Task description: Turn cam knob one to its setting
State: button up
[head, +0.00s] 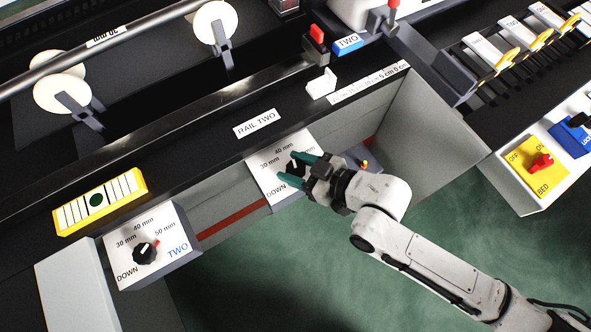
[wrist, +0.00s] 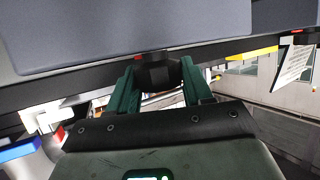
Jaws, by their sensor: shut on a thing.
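A black cam knob (head: 293,168) sits on a white dial panel (head: 265,164) marked DOWN, 30 mm and 40 mm. The rest of this panel's markings are hidden behind my gripper. My gripper (head: 298,170) has its green fingers shut on the knob, one on each side. In the wrist view the dark knob (wrist: 157,74) is between the fingertips, with a small red mark (wrist: 138,58) at its upper left. The exact dial mark it points to cannot be read. A second knob (head: 145,252), with a red pointer, is on the panel marked TWO (head: 178,250).
A RAIL TWO label (head: 257,122) is on the dark rail above. A yellow-framed level (head: 100,201) lies at left. A red BED switch (head: 540,162) is on a yellow plate at right. Green floor (head: 260,285) is open below the panels.

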jog(key=shift+f+n+g+y+b, duration=0.25)
jog(key=shift+n+g+b, duration=0.55)
jog(key=shift+b, duration=1.05)
jog(key=shift+f+n+g+y+b, duration=0.2)
jog(key=shift+n+g+b, duration=0.6)
jog(key=shift+b, duration=1)
jog(key=n+g+b, duration=0.1)
jog(key=b, duration=0.1)
jog(key=n+g+b, duration=0.1)
jog(key=b, duration=0.1)
jog(key=shift+r+g+y, duration=0.2)
jog(key=shift+g+y, duration=0.05)
jog(key=shift+g, duration=0.15)
jog(key=n+g+b, duration=0.2)
jog(key=g, duration=0.1)
jog(key=shift+r+n, duration=0.15)
jog(key=shift+n, duration=0.15)
jog(key=shift+n+g+h, duration=0.5)
jog(key=shift+n+g, duration=0.4)
jog(key=shift+g, duration=0.2)
jog(key=shift+n+g+h, duration=0.3)
jog(key=shift+n+g, duration=0.2)
jog(key=shift+n, duration=0.1)
jog(key=shift+p, duration=0.3)
jog(key=o, duration=1)
jog(key=shift+d, duration=0.1)
jog(key=v, duration=1)
jog(key=shift+w+d+r, duration=0.15)
jog(key=shift+w+d, duration=0.1)
jog(key=shift+w, duration=0.15)
